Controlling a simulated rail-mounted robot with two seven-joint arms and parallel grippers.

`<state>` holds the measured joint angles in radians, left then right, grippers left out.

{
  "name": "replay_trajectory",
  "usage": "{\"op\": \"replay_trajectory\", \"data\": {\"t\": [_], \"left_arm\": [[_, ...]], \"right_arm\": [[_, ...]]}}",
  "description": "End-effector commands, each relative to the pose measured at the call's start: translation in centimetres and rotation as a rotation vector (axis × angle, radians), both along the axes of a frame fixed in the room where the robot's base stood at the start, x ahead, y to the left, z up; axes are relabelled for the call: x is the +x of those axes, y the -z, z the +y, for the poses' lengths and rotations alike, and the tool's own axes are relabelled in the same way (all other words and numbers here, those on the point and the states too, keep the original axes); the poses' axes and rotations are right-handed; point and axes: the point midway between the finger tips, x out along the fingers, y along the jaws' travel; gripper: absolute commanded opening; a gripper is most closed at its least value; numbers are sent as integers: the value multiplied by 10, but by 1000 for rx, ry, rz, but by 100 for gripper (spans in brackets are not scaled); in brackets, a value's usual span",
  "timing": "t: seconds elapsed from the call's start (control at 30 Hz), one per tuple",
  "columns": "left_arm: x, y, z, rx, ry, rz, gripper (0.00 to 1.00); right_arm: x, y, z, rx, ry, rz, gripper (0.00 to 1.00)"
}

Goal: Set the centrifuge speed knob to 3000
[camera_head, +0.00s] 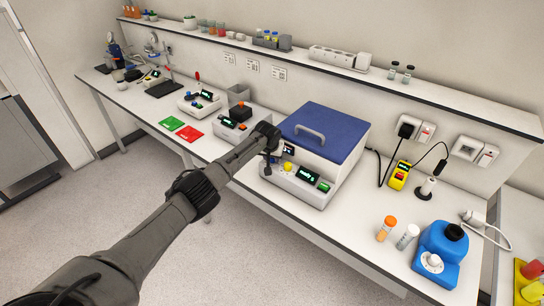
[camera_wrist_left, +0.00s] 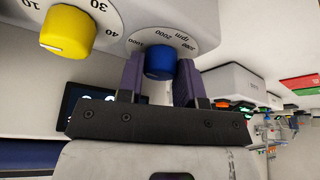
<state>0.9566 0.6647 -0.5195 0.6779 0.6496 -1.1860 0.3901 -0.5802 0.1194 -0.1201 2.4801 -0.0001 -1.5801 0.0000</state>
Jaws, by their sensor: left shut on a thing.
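The centrifuge (camera_head: 343,172) is a white box with a blue lid (camera_head: 325,132), shut, on the bench. My left gripper (camera_head: 270,160) reaches its front panel, at the panel's left end. In the left wrist view, my left gripper's two purple fingers stand on either side of the blue speed knob (camera_wrist_left: 160,62) and are shut on it. An rpm scale runs around this knob; 2000 is readable, but I cannot tell where the knob points. A yellow knob (camera_wrist_left: 67,32) with a scale of tens is beside it. In the head view the blue knob is hidden by my gripper. My right gripper is not in view.
Other instruments (camera_head: 238,125) stand left of the centrifuge on the bench. A yellow device (camera_head: 398,176), an orange-capped bottle (camera_head: 386,229) and a blue device (camera_head: 440,252) stand to its right. A shelf (camera_head: 430,88) with small items runs above along the wall.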

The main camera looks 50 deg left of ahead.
Motion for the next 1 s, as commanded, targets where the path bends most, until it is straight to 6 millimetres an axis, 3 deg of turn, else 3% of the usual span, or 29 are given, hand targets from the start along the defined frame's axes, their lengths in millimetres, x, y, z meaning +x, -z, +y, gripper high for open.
{"op": "replay_trajectory", "data": {"t": [0.27,0.57,1.0], "left_arm": [[0,0,0,-1,44,-1,10],[-1,1,1,-2,256,0,10],[0,4,2,-3,671,-4,10]], "right_arm": [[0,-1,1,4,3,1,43],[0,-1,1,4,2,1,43],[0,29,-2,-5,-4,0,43]]}}
